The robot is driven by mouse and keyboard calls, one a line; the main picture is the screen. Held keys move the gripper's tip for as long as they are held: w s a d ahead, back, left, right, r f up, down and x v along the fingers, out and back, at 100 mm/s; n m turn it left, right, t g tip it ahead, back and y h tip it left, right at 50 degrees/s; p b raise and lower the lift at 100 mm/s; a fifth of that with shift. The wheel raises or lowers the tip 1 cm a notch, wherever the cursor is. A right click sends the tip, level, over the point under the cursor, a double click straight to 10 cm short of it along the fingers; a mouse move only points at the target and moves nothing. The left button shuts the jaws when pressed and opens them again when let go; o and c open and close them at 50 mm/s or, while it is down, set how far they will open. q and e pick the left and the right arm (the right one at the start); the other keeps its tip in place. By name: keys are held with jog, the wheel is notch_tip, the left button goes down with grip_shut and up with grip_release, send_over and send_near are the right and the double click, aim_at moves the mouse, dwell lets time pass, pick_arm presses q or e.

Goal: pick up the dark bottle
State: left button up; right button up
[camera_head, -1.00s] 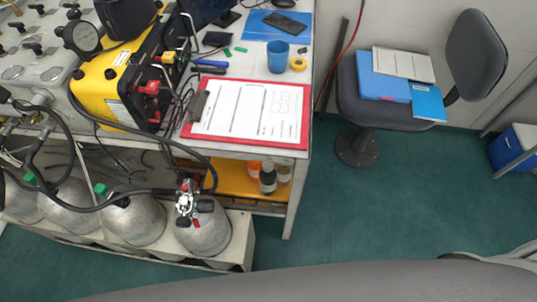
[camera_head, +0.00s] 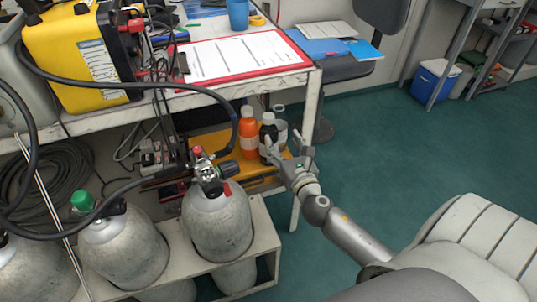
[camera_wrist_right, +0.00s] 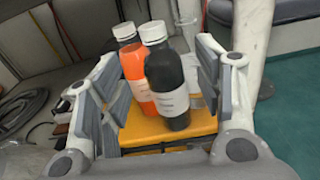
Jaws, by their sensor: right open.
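The dark bottle (camera_head: 267,133), with a white cap and a pale label, stands upright on the shelf under the workbench. It also shows in the right wrist view (camera_wrist_right: 166,78), between the open fingers and a little beyond them. My right gripper (camera_head: 290,153) is open and empty, just in front of the bottle at the right end of the shelf; its fingers show in the right wrist view (camera_wrist_right: 155,90). In the head view a finger overlaps the lower part of the bottle. My left gripper is not in view.
An orange bottle (camera_head: 248,135) stands close left of the dark one, and a pale container (camera_head: 281,128) stands behind it. They share a yellow surface (camera_wrist_right: 140,127). The bench leg (camera_head: 309,120) is close on the right. Grey cylinders (camera_head: 217,220) stand at the front left.

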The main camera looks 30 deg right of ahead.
aim_at(270, 122)
jog(key=x, duration=0.2)
jog(key=r+x, duration=0.1)
jog(key=x, duration=0.2)
jog(key=shift+a+r, duration=0.1)
jog(key=shift+w, duration=0.9)
jog(key=b+x, duration=0.1)
jog(key=x, duration=0.3)
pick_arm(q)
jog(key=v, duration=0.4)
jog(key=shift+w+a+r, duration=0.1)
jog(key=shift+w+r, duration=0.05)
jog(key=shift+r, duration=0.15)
pick_arm(e)
grip_shut()
